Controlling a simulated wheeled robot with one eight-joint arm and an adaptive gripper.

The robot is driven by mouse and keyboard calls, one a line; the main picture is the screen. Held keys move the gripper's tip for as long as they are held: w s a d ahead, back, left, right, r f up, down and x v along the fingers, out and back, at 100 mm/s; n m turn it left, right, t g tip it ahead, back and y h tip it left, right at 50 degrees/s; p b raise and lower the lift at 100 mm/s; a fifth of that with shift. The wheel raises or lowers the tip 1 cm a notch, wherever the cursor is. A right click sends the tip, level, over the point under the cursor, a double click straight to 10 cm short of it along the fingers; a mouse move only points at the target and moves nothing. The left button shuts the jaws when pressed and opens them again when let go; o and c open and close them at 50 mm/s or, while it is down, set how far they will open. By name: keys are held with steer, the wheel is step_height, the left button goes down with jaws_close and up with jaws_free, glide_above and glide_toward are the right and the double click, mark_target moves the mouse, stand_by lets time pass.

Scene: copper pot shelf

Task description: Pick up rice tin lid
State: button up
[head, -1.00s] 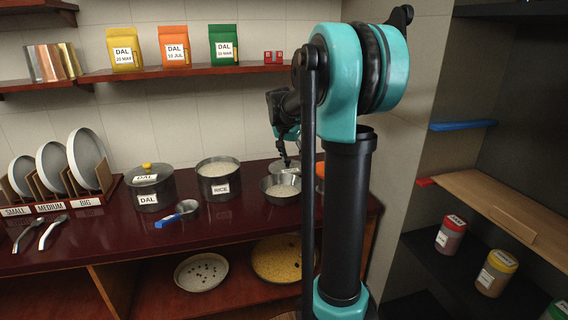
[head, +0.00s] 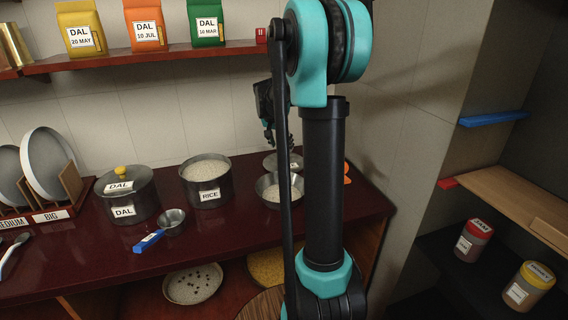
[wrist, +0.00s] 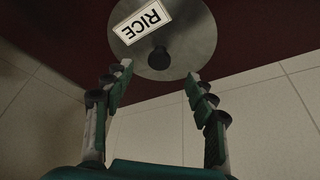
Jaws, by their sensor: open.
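The rice tin lid (wrist: 185,30) is a round grey disc with a white RICE label and a dark knob. In the wrist view it lies on the dark red counter, just beyond my fingertips. In the head view the lid (head: 271,163) shows behind a metal bowl, partly hidden by my arm. My gripper (wrist: 158,76) is open and empty, its two fingers apart and pointing toward the lid's knob. In the head view the gripper (head: 268,132) is above the lid, partly covered by my arm. The open rice tin (head: 206,196) stands to the left, full of rice.
A metal bowl of rice (head: 271,201) stands in front of the lid. A lidded dal tin (head: 126,207) and a blue-handled scoop (head: 150,241) are farther left. An orange thing (head: 347,173) is to the right. A shelf (head: 160,58) with dal packets hangs above; the wall is behind.

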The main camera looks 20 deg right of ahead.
mark_target(284, 154)
steer(key=shift+x, duration=3.2)
jaws_close()
